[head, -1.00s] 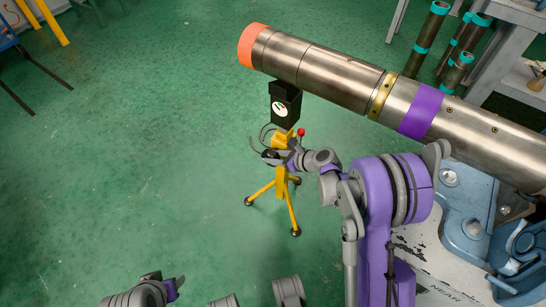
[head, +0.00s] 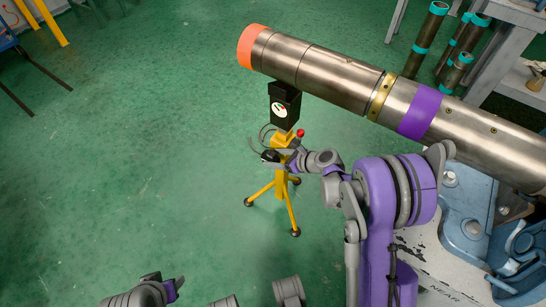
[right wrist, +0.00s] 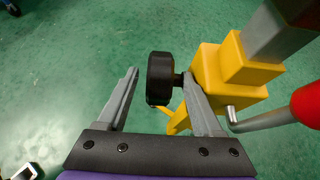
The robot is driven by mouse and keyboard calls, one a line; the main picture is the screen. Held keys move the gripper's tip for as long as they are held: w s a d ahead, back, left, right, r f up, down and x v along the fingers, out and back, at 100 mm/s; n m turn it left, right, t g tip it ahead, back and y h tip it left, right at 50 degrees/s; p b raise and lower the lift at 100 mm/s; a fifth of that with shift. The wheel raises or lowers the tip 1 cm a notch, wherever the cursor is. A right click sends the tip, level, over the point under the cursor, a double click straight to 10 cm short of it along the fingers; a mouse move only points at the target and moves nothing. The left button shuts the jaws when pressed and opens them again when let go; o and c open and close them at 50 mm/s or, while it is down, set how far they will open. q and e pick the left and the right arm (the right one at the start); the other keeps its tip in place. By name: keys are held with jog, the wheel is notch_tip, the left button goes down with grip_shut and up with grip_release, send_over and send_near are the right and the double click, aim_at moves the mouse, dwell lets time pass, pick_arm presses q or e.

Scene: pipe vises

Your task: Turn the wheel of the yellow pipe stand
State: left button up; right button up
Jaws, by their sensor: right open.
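The yellow pipe stand (head: 282,183) stands on tripod legs on the green floor, below the far end of the large steel pipe (head: 320,75). Its wheel is a black knob (right wrist: 160,78) on a short shaft at the side of the yellow block (right wrist: 222,75) in the right wrist view. My right gripper (right wrist: 160,73) is open, with one finger on each side of the wheel. The right finger passes close by the shaft and block; I cannot tell if either finger touches. My left gripper (head: 172,288) is low in the head view, and its jaws are unclear.
A red knob on a lever (right wrist: 308,105) sticks out right of my gripper. A black box with a dial (head: 284,105) sits atop the stand. A blue vise (head: 470,215) stands at right.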

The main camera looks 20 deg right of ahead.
jog(key=p+v, duration=0.2)
jog(key=v, duration=0.7)
jog(key=shift+s+r, duration=0.25)
jog(key=shift+d, duration=0.15)
